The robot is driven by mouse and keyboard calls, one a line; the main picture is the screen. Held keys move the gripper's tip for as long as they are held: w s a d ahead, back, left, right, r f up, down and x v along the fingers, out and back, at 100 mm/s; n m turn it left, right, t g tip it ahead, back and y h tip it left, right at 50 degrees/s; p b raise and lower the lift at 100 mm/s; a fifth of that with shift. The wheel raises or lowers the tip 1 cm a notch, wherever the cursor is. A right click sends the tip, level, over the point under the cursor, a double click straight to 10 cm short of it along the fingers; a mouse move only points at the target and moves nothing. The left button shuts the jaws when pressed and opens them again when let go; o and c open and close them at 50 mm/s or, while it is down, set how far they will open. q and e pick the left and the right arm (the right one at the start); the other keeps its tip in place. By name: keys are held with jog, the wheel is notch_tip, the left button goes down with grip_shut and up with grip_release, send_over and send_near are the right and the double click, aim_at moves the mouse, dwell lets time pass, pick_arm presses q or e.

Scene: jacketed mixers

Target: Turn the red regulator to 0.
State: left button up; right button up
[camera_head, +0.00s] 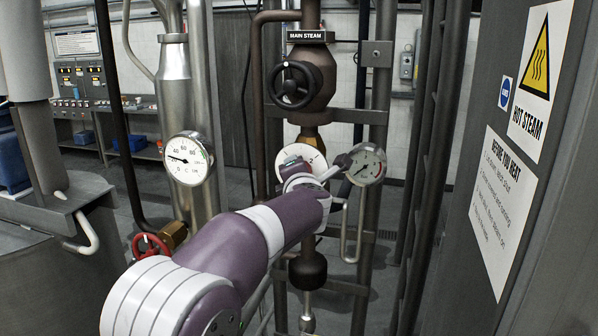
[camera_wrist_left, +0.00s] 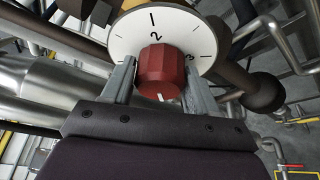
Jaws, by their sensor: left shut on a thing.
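The red regulator (camera_wrist_left: 160,72) is a ribbed knob in front of a round white dial (camera_wrist_left: 120,38) in the wrist view. A white mark shows near the knob's lower edge. My left gripper (camera_wrist_left: 159,66) is shut on the knob, one finger on each side. In the head view my left arm reaches to the white dial (camera_head: 304,153) on the pipe below the main steam valve; the wrist covers most of the knob. My right gripper is in neither view.
A black handwheel (camera_head: 294,86) sits above the dial. A pressure gauge (camera_head: 367,165) stands close right of my wrist, and a temperature gauge (camera_head: 187,158) is at left. A red valve wheel (camera_head: 149,246) is at lower left. Vertical pipes and a grey panel (camera_head: 545,190) bound the right.

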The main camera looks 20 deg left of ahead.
pick_arm(q)
jog(key=shift+f, duration=0.25)
jog(key=o, duration=0.9)
jog(key=shift+o, duration=0.4)
jog(key=shift+s+a+r, duration=0.1)
jog(key=shift+a+r, duration=0.05)
jog(key=b+v, duration=0.3)
jog(key=v, duration=0.9)
jog(key=shift+s, duration=0.3)
jog(key=shift+r, duration=0.15)
